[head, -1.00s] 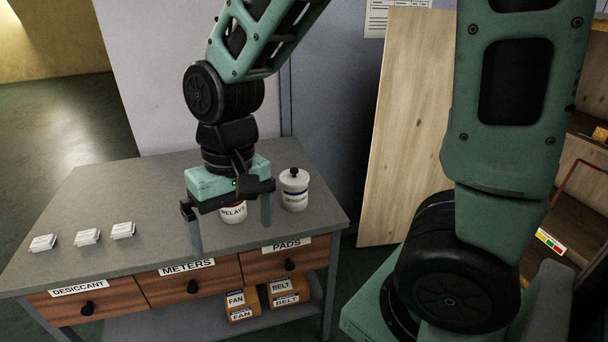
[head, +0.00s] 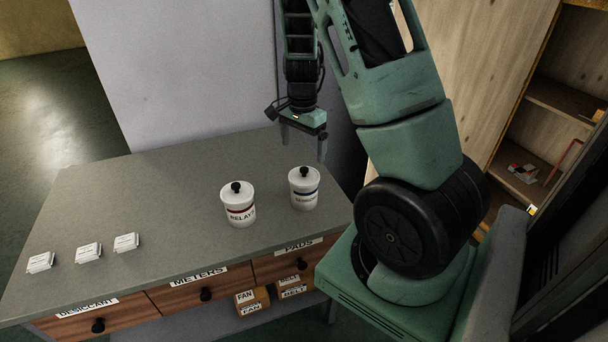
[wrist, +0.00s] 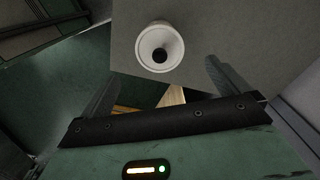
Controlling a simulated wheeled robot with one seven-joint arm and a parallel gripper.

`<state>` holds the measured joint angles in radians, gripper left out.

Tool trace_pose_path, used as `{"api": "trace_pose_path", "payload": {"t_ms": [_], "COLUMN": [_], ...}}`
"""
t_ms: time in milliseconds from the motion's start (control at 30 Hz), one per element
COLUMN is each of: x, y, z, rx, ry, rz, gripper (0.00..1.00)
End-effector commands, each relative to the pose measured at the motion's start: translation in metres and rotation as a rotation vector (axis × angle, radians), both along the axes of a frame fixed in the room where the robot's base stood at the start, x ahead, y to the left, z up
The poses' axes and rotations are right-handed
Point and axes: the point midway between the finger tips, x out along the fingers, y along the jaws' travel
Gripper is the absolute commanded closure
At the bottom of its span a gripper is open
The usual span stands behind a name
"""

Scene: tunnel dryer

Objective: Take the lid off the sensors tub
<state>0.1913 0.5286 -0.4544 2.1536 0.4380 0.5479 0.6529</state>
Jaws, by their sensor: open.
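The sensors tub (head: 304,194) is a white tub with a blue band, upright near the right end of the bench. Its white lid (head: 304,176) with a black knob is on it. The blue label is too small to read clearly. A white tub with a black-knobbed lid, seen from above, also shows in the wrist view (wrist: 160,47); I cannot tell its label there. My gripper (head: 303,151) is open and empty, above and behind the sensors tub in the head view, apart from it. Its two fingers point down.
A tub labelled RELAYS (head: 239,208), red-banded and lidded, stands just left of the sensors tub. Several small white boxes (head: 88,253) sit at the bench's left. Labelled drawers (head: 203,287) are in front. The bench middle (head: 150,190) is clear.

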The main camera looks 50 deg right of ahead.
Motion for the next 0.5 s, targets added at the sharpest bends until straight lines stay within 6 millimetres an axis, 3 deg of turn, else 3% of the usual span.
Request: {"api": "trace_pose_path", "payload": {"t_ms": [100, 367, 500], "x": [-0.001, -0.001, -0.002], "y": [0.000, 0.001, 0.002], "z": [-0.020, -0.038, -0.058], "rx": [0.002, 0.002, 0.002], "ry": [0.004, 0.002, 0.004], "rz": [-0.001, 0.001, -0.001], "gripper": [0.00, 0.00, 0.00]}}
